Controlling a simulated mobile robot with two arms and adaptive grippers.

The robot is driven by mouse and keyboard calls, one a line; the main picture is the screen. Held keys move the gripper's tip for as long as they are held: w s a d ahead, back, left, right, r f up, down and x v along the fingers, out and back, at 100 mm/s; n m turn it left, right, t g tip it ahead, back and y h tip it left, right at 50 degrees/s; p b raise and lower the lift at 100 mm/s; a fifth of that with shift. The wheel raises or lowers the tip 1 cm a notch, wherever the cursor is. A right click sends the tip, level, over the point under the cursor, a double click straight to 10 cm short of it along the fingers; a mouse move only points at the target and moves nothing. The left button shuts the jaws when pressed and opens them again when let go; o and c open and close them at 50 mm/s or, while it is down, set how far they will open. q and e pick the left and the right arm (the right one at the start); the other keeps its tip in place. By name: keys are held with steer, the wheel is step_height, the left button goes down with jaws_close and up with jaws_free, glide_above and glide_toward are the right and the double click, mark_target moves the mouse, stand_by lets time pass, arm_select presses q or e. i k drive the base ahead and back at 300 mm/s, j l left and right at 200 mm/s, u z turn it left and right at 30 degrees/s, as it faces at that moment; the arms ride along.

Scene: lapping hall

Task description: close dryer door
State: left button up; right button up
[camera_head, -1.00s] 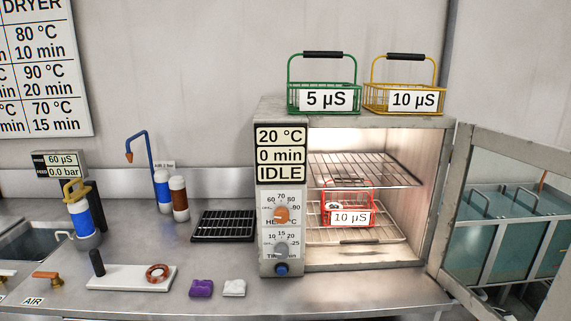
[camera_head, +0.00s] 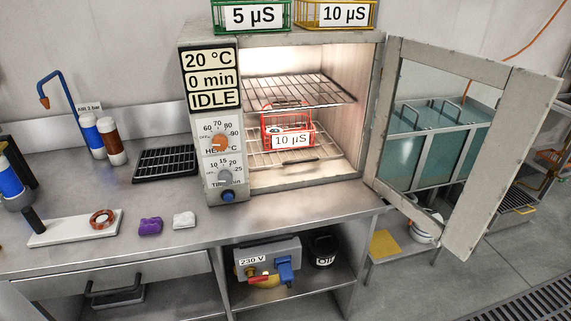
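The dryer (camera_head: 212,148) stands on the metal counter, and its panel reads 20 °C, 0 min, IDLE. Its door (camera_head: 488,165), a grey frame around a clear pane, is hinged at the right side and stands wide open, swung out to the right past the counter's end. Inside, a red basket (camera_head: 288,128) labelled 10 µS sits on the lower wire rack, and the upper rack (camera_head: 300,90) is empty. Neither of my grippers is in view.
A green basket (camera_head: 251,17) and a yellow basket (camera_head: 334,14) stand on top of the dryer. A black rack (camera_head: 166,161), purple cloth (camera_head: 150,226) and white cloth (camera_head: 184,220) lie left on the counter. Teal tanks (camera_head: 425,140) show through the door pane. The counter before the dryer is clear.

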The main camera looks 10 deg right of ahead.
mark_target(528, 95)
steer(key=i+l+u, duration=0.25)
steer(key=l, duration=0.75)
steer(key=l+u, duration=0.3)
steer(key=l, duration=0.65)
steer(key=l+u, duration=0.25)
steer(key=l, duration=0.75)
steer(key=k+l+u, duration=0.1)
steer(key=l+u, duration=0.15)
steer(key=l, duration=0.75)
